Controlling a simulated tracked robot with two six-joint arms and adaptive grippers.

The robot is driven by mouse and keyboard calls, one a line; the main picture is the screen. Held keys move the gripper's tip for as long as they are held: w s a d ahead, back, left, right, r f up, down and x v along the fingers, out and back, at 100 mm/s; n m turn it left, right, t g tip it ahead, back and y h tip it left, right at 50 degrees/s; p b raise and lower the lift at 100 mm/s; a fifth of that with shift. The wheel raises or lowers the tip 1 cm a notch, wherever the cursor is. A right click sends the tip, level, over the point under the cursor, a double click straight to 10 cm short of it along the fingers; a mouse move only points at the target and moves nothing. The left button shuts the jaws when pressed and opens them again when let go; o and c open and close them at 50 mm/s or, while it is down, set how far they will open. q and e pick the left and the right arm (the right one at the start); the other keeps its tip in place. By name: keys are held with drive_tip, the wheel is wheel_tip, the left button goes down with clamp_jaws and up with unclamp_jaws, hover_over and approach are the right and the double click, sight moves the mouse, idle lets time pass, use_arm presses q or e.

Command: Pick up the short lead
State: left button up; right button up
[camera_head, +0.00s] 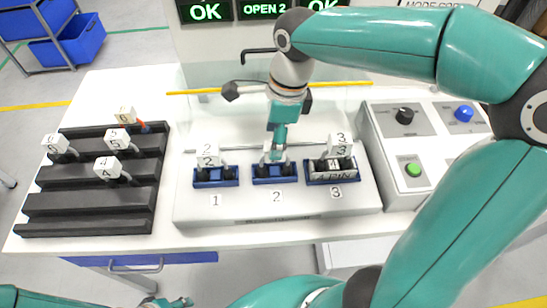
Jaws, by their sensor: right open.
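My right gripper (277,152) points down over the blue holder (262,173) marked 2 on the white test bench and hides part of it. Its jaws are open; contact with the lead there cannot be told. White number tags stand at the holders marked 1 (216,178) and 3 (333,178). More tagged leads (127,176) lie in the black grooved rack (85,204) at left, one with an orange part (146,126). I cannot tell which lead is the short one. My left gripper (168,302) shows only partly at the bottom edge; its jaws are unclear.
Screens (264,9) at the back read OK, OPEN 2 and OK. A yellow strip runs behind the bench. White table shows between rack and bench.

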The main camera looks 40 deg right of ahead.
drive_tip(key=shift+w+a+f+p, duration=0.1)
drive_tip(key=shift+a+f+p, duration=0.1)
drive_tip(key=shift+f, duration=1.25)
drive_tip(key=shift+a+f+p, duration=0.1)
drive_tip(key=shift+f+p, duration=0.05)
drive_tip(key=shift+f, duration=1.3)
clamp_jaws()
drive_tip(key=shift+r, duration=0.2)
wheel_tip(320, 180, up, 20)
drive_tip(key=p, duration=0.1)
drive_tip(key=shift+f, duration=0.15)
